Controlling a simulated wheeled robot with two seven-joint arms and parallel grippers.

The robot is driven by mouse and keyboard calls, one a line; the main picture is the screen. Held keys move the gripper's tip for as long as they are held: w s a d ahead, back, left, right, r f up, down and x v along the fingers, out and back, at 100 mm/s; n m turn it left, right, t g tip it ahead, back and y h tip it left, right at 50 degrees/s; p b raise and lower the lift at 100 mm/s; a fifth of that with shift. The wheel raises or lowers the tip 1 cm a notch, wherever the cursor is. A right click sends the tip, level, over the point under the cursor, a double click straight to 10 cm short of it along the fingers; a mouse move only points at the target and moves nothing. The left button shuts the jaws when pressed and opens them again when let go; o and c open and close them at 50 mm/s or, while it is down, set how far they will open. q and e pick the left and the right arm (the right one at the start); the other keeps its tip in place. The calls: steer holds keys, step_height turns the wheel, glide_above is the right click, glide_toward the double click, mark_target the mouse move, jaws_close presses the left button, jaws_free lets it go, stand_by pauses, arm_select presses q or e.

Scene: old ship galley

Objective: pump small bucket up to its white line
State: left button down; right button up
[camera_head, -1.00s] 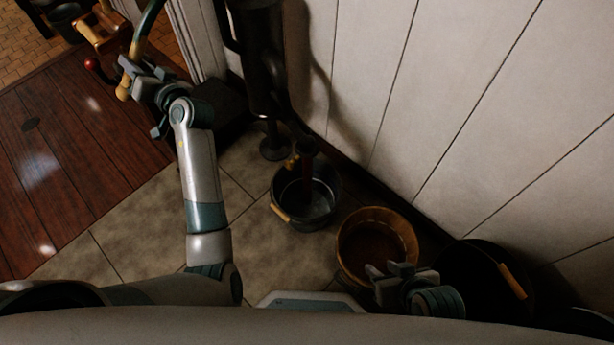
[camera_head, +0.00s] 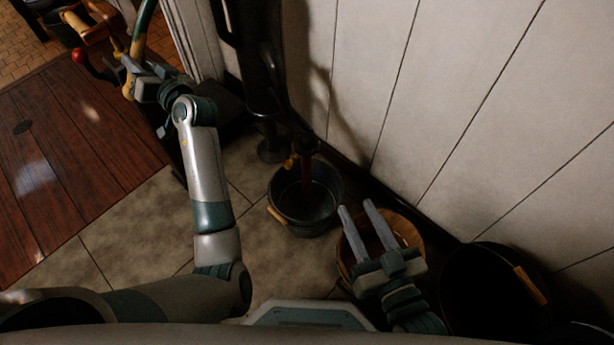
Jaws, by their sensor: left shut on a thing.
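The small bucket (camera_head: 289,214) is a dark metal pail with a wooden grip, upright on the tiles under the spout of the black pump (camera_head: 262,75). A dark reddish column reaches from the spout into it; I cannot tell if it is liquid. The white line and the level inside are not discernible. My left gripper (camera_head: 132,80) is shut on the wooden grip of the pump handle (camera_head: 143,28) at the upper left. My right gripper (camera_head: 358,208) is open and empty, in front of a wooden tub and right of the small bucket.
The wooden tub (camera_head: 411,228) stands right of the small bucket, partly hidden by my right gripper. A large dark bucket (camera_head: 468,262) stands further right. A white plank wall (camera_head: 430,90) closes the back. A red-knobbed crank (camera_head: 79,56) is near my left gripper.

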arm_select(q)
steer(key=shift+w+d+f+n+b, duration=0.2)
steer(key=shift+d+f+n+b, duration=0.2)
steer(key=shift+b, duration=0.25)
arm_select(e)
steer(key=r+t, duration=0.1)
steer(key=r, duration=0.1)
steer(key=r+t, duration=0.1)
steer(key=r+t+y, duration=0.1)
steer(key=r, duration=0.1)
steer(key=shift+s+a+r, duration=0.3)
steer(key=shift+s+a, duration=0.05)
steer(key=shift+s, duration=0.05)
arm_select(q)
steer(key=shift+a, duration=0.1)
